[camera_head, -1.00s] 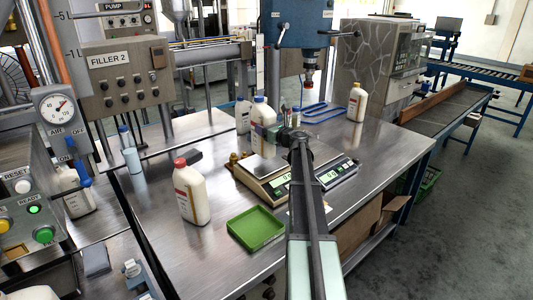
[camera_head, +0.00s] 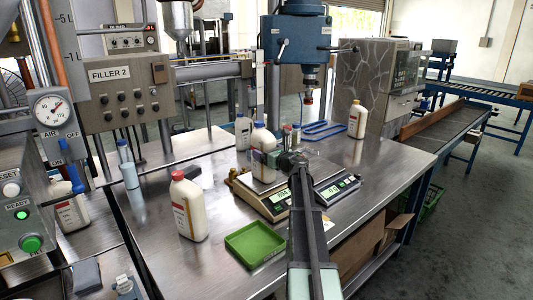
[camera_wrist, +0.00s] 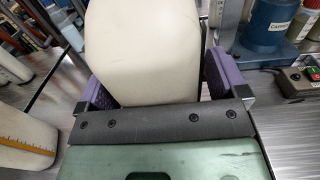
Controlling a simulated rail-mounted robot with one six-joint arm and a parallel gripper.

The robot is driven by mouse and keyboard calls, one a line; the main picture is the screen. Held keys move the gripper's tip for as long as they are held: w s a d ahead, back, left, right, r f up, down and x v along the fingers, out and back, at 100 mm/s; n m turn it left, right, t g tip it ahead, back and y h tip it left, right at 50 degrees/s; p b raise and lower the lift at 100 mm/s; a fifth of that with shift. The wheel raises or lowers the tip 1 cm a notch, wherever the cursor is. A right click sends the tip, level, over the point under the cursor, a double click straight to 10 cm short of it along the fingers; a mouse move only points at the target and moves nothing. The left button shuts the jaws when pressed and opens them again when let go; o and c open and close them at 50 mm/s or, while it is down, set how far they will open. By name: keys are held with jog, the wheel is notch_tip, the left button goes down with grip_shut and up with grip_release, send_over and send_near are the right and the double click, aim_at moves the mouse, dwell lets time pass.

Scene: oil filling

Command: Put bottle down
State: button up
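A cream bottle with a blue cap (camera_head: 259,136) stands upright on the steel plate of the tan scale (camera_head: 246,187), its base at or very near the plate. My gripper (camera_head: 273,157) holds it from the right side. In the wrist view the bottle's body (camera_wrist: 143,50) fills the space between the purple finger pads of my gripper (camera_wrist: 158,82), which press on both its sides. The bottle's base is hidden in the wrist view. The scale's green display is lit and shows digits too small to read surely.
A second scale (camera_head: 334,189) sits right of the first. A green tray (camera_head: 254,244) and a red-capped bottle (camera_head: 189,208) stand in front. Another bottle (camera_head: 243,131) is behind, and a yellow-capped bottle (camera_head: 357,119) is back right. A drill-like capping head (camera_head: 308,75) hangs above the table.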

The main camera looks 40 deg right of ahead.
jog(key=shift+r, duration=0.1)
jog(key=s, duration=1.2)
jog(key=shift+d, duration=0.15)
